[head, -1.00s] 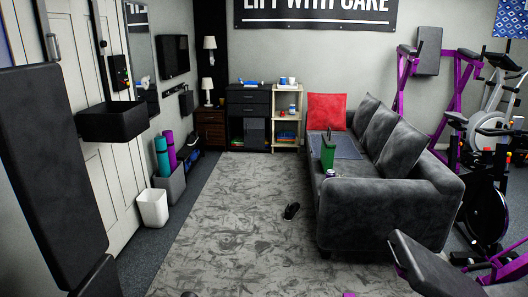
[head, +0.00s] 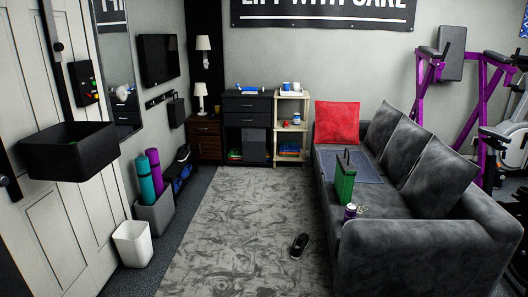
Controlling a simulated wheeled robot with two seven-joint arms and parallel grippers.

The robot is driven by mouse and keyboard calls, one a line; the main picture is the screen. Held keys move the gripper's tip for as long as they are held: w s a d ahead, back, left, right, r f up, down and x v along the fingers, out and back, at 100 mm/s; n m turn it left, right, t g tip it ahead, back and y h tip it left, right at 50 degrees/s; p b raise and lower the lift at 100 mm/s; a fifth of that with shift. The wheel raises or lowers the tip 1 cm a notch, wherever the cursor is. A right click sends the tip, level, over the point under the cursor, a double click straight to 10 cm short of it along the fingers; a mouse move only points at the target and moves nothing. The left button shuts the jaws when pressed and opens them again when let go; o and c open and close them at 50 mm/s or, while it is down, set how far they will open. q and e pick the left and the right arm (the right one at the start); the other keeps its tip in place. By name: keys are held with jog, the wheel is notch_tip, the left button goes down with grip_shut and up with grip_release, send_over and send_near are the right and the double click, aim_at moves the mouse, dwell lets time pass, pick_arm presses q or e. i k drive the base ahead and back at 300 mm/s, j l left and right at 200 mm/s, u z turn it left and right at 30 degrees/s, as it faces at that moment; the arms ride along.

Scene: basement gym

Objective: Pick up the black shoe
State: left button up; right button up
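The black shoe (head: 299,246) lies on the grey patterned rug (head: 235,225), in the lower middle of the head view. It is just left of the near end of the grey sofa (head: 415,245), with a gap between them. Neither of my grippers shows in the head view, so nothing of their state can be seen.
A white bin (head: 133,243) and a grey box (head: 156,214) with rolled mats stand along the left wall. Dark cabinets and a shelf (head: 291,127) stand at the back. The rug is otherwise clear.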

aim_at(299, 245)
jog(key=i+z, duration=0.2)
jog(key=i, duration=1.2)
jog(key=i+j+u, duration=0.1)
jog(key=i, duration=0.95)
jog(key=i+j+z, duration=0.2)
jog(key=i+j, duration=0.6)
jog(key=j, duration=0.25)
jog(key=i+j+z, duration=0.1)
jog(key=j, duration=0.25)
jog(key=i, duration=0.1)
